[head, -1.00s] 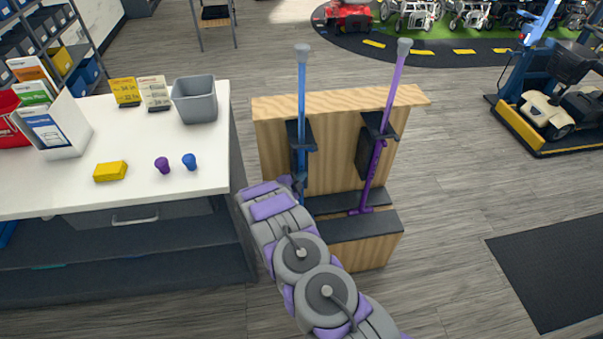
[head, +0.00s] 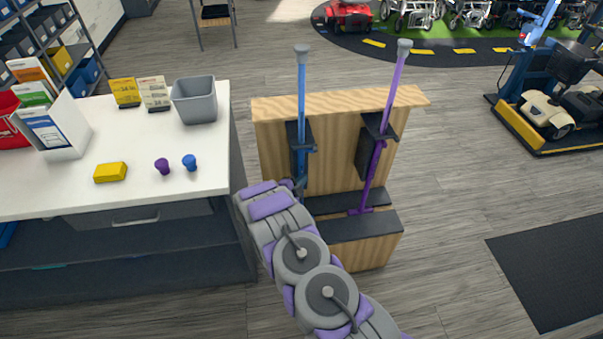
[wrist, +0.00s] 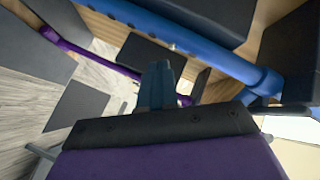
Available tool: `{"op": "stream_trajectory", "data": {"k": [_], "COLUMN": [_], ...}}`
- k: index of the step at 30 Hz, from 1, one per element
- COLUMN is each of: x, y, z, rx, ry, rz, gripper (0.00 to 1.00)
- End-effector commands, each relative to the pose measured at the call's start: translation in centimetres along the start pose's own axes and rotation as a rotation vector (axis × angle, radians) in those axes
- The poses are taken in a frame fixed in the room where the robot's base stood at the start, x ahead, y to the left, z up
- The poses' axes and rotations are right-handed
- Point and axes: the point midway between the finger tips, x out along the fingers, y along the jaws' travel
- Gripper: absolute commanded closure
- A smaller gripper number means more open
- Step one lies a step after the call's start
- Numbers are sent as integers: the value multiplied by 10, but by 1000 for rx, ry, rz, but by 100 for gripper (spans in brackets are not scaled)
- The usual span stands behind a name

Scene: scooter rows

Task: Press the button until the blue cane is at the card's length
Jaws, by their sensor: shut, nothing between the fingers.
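The blue cane (head: 302,95) stands upright in a dark holder on the wooden stand, its grey tip up. My gripper is mostly hidden behind my arm in the head view, close to the blue cane's lower part. In the wrist view my gripper (wrist: 163,72) is shut and empty, its fingertips just below the blue cane (wrist: 190,48). I cannot tell whether they touch it. The button is not clearly visible. A yellow card (head: 125,92) and a cream card (head: 155,93) stand on the counter; their print is too small to read surely.
A purple cane (head: 388,105) leans in the stand (head: 345,103) to the right. The white counter (head: 60,195) at left holds a grey bin (head: 195,99), yellow block (head: 110,172), purple peg (head: 162,166) and blue peg (head: 189,162).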

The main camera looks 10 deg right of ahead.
Motion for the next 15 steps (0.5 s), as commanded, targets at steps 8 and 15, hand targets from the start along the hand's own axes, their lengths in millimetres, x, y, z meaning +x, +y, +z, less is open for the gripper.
{"op": "stream_trajectory", "data": {"k": [8,15], "x": [-8,-22], "y": [6,16], "z": [-6,-17], "rx": [-3,-1], "ry": [1,2], "rz": [2,0], "gripper": [100,100]}}
